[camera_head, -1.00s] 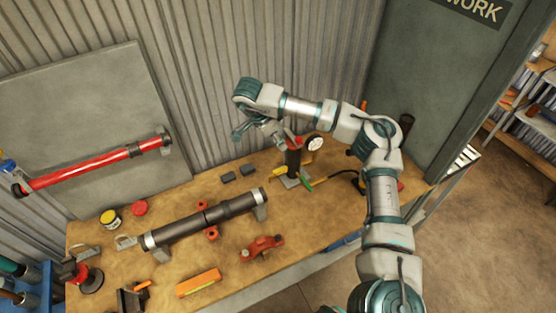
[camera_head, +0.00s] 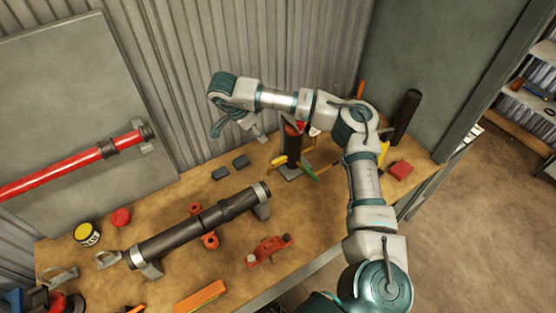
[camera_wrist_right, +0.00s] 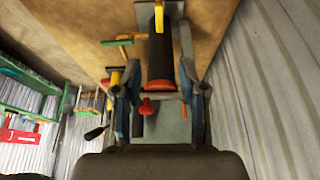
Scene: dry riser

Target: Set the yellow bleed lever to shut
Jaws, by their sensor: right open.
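A dark upright riser pipe (camera_head: 292,148) with a red top stands on the bench. A yellow lever (camera_head: 279,161) sticks out at its left side, low down. A lever with a green end (camera_head: 309,173) sticks out to the right. In the right wrist view the dark pipe (camera_wrist_right: 160,55) shows an orange rim, with a yellow lever (camera_wrist_right: 159,18) farther along it. My right gripper (camera_head: 239,133) is open and empty, left of the riser and above the bench. Its two fingers (camera_wrist_right: 160,95) frame the pipe's end in the wrist view, apart from it. My left gripper is not in view.
A dark pipe in clamps (camera_head: 200,225) lies on the bench (camera_head: 330,215). A corrugated wall (camera_head: 180,90) stands close behind. A red block (camera_head: 400,169) sits at the right.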

